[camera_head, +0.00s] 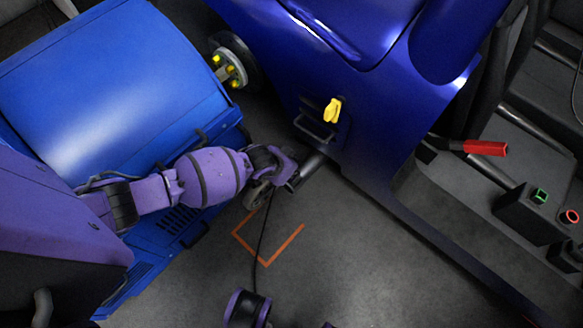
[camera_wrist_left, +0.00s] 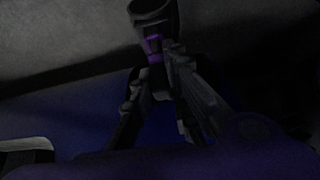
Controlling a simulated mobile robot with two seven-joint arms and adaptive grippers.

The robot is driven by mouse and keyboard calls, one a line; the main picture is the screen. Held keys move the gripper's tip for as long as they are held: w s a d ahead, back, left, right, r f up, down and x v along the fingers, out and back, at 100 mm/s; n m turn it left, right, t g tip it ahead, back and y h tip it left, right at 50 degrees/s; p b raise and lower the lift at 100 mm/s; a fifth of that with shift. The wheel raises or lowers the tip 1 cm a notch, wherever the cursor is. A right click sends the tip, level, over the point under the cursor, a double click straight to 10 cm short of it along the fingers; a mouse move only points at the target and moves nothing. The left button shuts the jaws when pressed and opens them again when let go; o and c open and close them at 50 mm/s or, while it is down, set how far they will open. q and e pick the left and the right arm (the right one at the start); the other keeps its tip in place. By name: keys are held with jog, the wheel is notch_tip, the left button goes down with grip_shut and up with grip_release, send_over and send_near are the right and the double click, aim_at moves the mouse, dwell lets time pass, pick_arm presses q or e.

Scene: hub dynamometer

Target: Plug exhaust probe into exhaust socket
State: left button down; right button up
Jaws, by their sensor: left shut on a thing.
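My left gripper (camera_head: 284,172) is at the rear lower edge of the dark blue car, shut on the exhaust probe. The probe is mostly hidden by the fingers; a thin black cable hangs from it to the floor. A dark tube (camera_head: 307,170) runs from the gripper toward the car's underside. I cannot tell where probe ends and exhaust socket begins. In the left wrist view the fingers (camera_wrist_left: 155,62) close around a purple piece, and a dark round tube (camera_wrist_left: 150,10) with an open rim lies just beyond the fingertips. My right gripper is out of view.
A blue cabinet (camera_head: 110,80) stands left, beside a wheel hub with yellow nuts (camera_head: 228,66). The car (camera_head: 370,110) carries a yellow knob (camera_head: 332,110). An orange corner mark (camera_head: 266,262) lies on open floor. A red-handled lever (camera_head: 485,148) and button box (camera_head: 530,212) are at right.

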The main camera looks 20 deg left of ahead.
pick_arm(q)
jog(key=shift+f, duration=0.2)
jog(key=shift+f+b, duration=0.4)
jog(key=shift+f, duration=0.1)
jog(key=c, duration=1.6)
grip_release()
jog(key=shift+r, duration=0.1)
jog(key=v, duration=1.2)
